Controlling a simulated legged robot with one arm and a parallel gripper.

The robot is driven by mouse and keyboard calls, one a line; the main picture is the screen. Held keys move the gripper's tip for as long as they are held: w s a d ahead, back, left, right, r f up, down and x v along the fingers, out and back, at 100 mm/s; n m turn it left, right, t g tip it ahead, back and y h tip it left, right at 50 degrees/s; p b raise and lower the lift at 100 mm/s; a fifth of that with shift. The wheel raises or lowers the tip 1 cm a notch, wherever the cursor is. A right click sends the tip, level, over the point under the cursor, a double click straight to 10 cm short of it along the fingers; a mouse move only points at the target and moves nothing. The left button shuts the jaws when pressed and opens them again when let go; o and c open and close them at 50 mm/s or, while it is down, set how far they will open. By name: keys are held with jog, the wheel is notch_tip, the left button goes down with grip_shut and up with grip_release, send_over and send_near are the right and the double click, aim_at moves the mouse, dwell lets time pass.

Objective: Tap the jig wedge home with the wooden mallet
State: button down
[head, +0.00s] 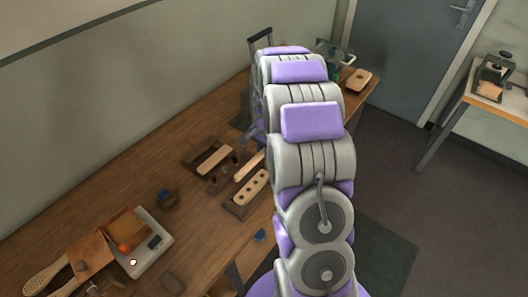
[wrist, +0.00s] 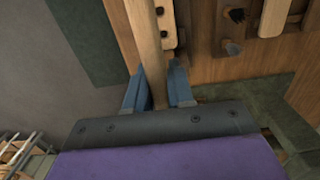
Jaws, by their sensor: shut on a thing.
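My gripper (wrist: 157,88) shows at the wrist view's centre, its two blue fingers shut on a pale wooden bar. This bar (wrist: 146,40) looks like the mallet's handle; it runs up out of the picture, and no mallet head is visible. A jig holding a pale block with dark holes (head: 251,187) lies on the bench left of my arm. The block's edge also shows in the wrist view (wrist: 168,25), just right of the bar. I cannot pick out the wedge for certain.
The wooden bench (head: 150,150) runs along the wall. Another pale block (head: 214,159) lies in a dark holder, with small dark tufts nearby. A scale-like device (head: 152,250) and a brush (head: 45,277) lie at the front left. A side table (head: 500,108) stands at right.

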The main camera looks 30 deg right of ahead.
jog(key=shift+a, duration=0.6)
jog(key=shift+a+f, duration=0.15)
jog(key=shift+a, duration=0.1)
jog(key=shift+d+r+p, duration=0.3)
jog(key=shift+d+p, duration=0.25)
jog(key=shift+p, duration=0.45)
jog(key=shift+a, duration=0.2)
jog(key=shift+a, duration=0.1)
jog(key=shift+a, duration=0.1)
